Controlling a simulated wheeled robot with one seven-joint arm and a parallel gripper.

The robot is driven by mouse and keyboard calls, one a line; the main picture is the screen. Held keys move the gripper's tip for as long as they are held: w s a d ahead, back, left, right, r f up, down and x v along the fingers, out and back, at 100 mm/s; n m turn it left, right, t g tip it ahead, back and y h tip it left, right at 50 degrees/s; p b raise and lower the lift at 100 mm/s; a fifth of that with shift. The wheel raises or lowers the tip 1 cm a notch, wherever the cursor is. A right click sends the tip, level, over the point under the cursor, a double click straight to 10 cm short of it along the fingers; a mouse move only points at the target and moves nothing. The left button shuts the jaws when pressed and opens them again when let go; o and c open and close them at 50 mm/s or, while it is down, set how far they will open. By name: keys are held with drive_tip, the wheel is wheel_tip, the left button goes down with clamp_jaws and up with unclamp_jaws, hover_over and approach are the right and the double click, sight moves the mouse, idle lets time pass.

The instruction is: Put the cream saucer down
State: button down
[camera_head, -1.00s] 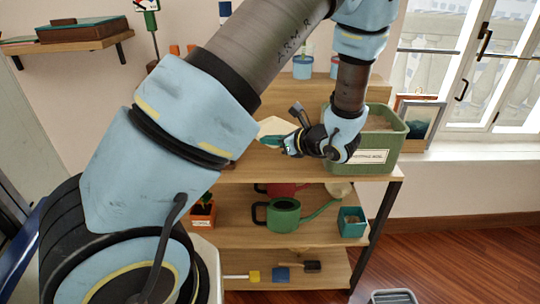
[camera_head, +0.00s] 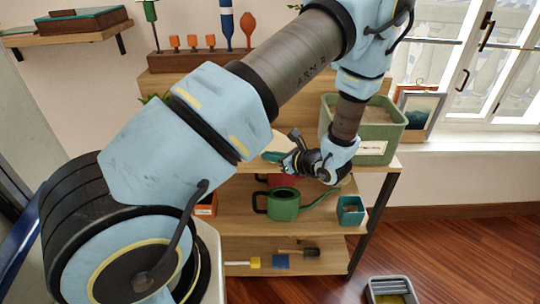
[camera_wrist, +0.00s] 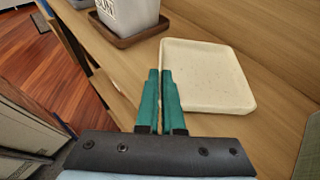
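The cream saucer (camera_wrist: 207,72) is a square, shallow dish with rounded corners. In the wrist view it lies to the right of my teal fingertips, over the wooden shelf top. My gripper (camera_wrist: 160,80) is closed to a narrow gap, with the saucer's left rim between its fingers. In the head view my gripper (camera_head: 272,157) is at the front of the upper shelf board, and a pale part of the saucer (camera_head: 288,143) shows just behind it. My arm hides much of the shelf. I cannot tell whether the saucer touches the board.
A grey-white pot (camera_wrist: 128,14) on a brown saucer (camera_wrist: 130,36) stands close by on the shelf. A green soil box (camera_head: 384,131) stands right of my gripper. A green watering can (camera_head: 284,206) and teal pot (camera_head: 350,212) are on the shelf below.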

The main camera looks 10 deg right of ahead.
drive_tip(key=shift+f, duration=0.1)
drive_tip(key=c, duration=1.5)
unclamp_jaws()
drive_tip(key=o, duration=0.4)
drive_tip(key=shift+o, duration=0.2)
